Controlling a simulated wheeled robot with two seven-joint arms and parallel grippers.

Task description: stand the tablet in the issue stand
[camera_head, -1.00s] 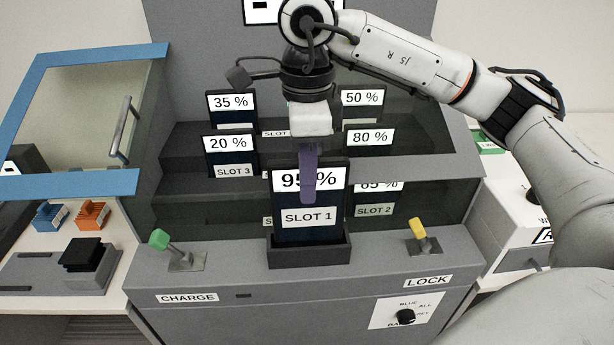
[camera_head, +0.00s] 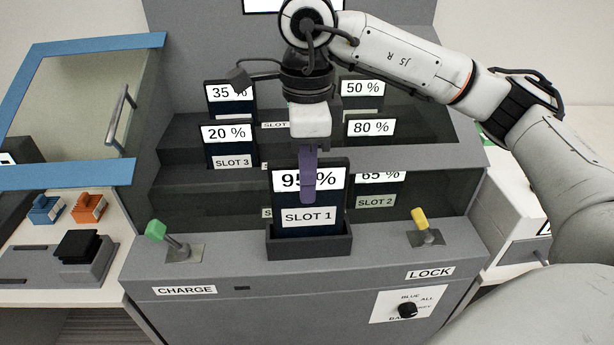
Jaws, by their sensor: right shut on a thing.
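The tablet (camera_head: 281,199) is dark, with a white "95 %" band and a "SLOT 1" label, and stands roughly upright. Its lower edge is down behind the front wall of the dark grey issue stand (camera_head: 309,244), so I cannot see whether it rests on the stand's floor. My right gripper (camera_head: 308,175) reaches down from above and is shut on the tablet's upper part. One purple finger lies over the front face and covers part of the number; the other finger is hidden behind. My left gripper is not in view.
Other tablets, such as the 20 % one (camera_head: 227,135) and the 65 % one (camera_head: 379,179), stand on steps behind. A green lever (camera_head: 156,230) and a yellow lever (camera_head: 420,219) flank the stand. A blue-framed door (camera_head: 70,176) is at left.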

